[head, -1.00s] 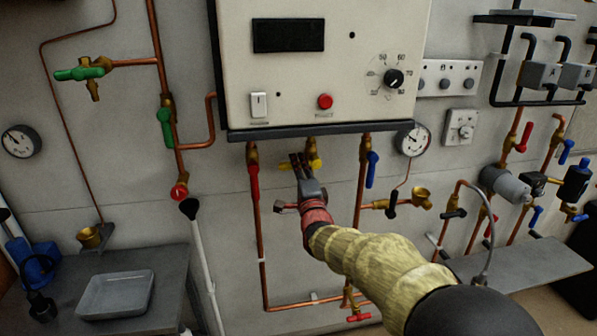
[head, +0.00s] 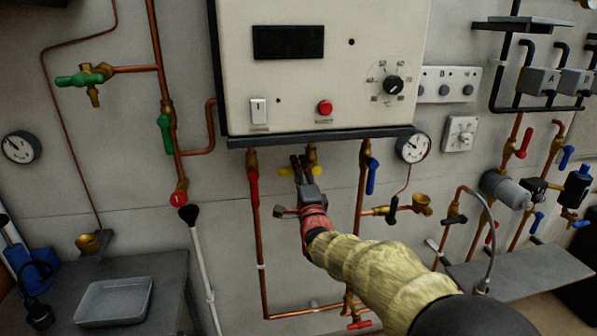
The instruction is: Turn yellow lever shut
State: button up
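The yellow lever (head: 317,170) is on a brass valve (head: 311,153) under the middle of the white boiler. Yellow shows on both sides of my gripper's fingers, so the lever seems to lie roughly crosswise to the pipe. My gripper (head: 299,165) points up at the lever, with its dark fingers in front of or against it. The fingers hide the lever's middle. I cannot tell whether they grip it or how far apart they are.
A red lever (head: 253,187) hangs at the left pipe and a blue lever (head: 372,176) at the right pipe. The boiler (head: 300,85) overhangs the valves. A grey tray (head: 113,300) lies lower left.

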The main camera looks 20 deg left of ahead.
jog(key=v, duration=1.2)
dwell(0.5)
